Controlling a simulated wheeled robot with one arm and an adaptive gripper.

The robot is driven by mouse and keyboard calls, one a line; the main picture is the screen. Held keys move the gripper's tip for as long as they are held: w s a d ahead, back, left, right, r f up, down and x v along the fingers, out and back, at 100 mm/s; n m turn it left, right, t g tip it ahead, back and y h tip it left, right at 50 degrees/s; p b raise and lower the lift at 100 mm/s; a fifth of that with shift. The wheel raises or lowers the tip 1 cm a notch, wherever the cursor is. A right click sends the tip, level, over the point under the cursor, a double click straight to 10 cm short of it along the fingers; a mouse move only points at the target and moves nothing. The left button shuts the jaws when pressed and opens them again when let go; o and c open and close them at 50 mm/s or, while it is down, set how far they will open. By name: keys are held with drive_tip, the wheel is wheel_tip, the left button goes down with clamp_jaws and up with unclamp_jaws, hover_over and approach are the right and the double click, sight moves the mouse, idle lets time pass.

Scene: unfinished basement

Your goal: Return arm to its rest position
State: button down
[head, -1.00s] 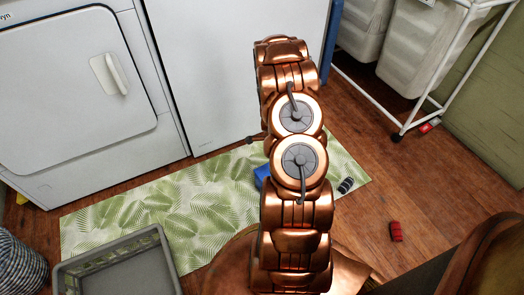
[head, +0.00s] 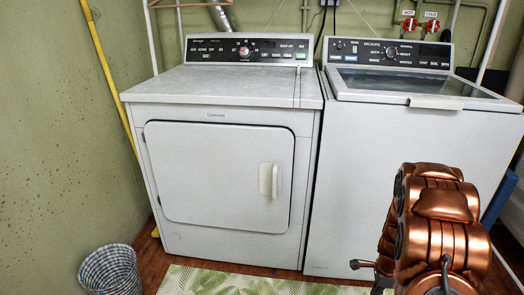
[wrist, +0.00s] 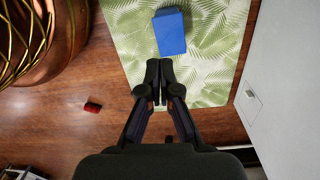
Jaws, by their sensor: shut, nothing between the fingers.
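My copper-coloured arm (head: 437,225) shows at the lower right of the head view, in front of the washer. My gripper (wrist: 159,101) shows in the wrist view with its two dark fingers together and nothing between them. It points down over the floor near the edge of the leaf-patterned mat (wrist: 205,55). Part of a dark gripper or wrist piece (head: 362,265) shows at the left of the arm in the head view.
A blue block (wrist: 169,33) lies on the mat beyond the fingertips. A red object (wrist: 93,106) lies on the wooden floor. The dryer (head: 225,170) and washer (head: 390,140) stand side by side. A checked basket (head: 110,272) stands at the lower left.

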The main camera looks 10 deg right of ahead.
drive_tip(key=s+a+r+n+p, duration=0.1)
drive_tip(key=a+r+n+p, duration=0.3)
drive_tip(key=r, duration=0.7)
drive_tip(key=s+a+r+n+p, duration=0.1)
drive_tip(key=a+r+n+p, duration=0.2)
drive_tip(key=a+r+p, duration=0.55)
drive_tip(key=s+a+r+n, duration=0.2)
drive_tip(key=a+r+n, duration=0.15)
drive_tip(key=r, duration=0.95)
drive_tip(key=s+a+r+n+p, duration=0.4)
drive_tip(key=s+r+p, duration=0.1)
drive_tip(key=r, duration=0.3)
drive_tip(key=s+a+r+n+g+p, duration=0.1)
drive_tip(key=s+a+r+n+p, duration=0.3)
drive_tip(key=s+r, duration=0.4)
drive_tip(key=s+a+r+n+p, duration=0.4)
drive_tip(key=s+r+p, duration=0.2)
drive_tip(key=r, duration=0.4)
drive_tip(key=shift+s+a+r+g+p, duration=0.15)
drive_tip(key=shift+a+g+p, duration=0.15)
drive_tip(key=shift+p, duration=0.15)
drive_tip(key=shift+n, duration=0.25)
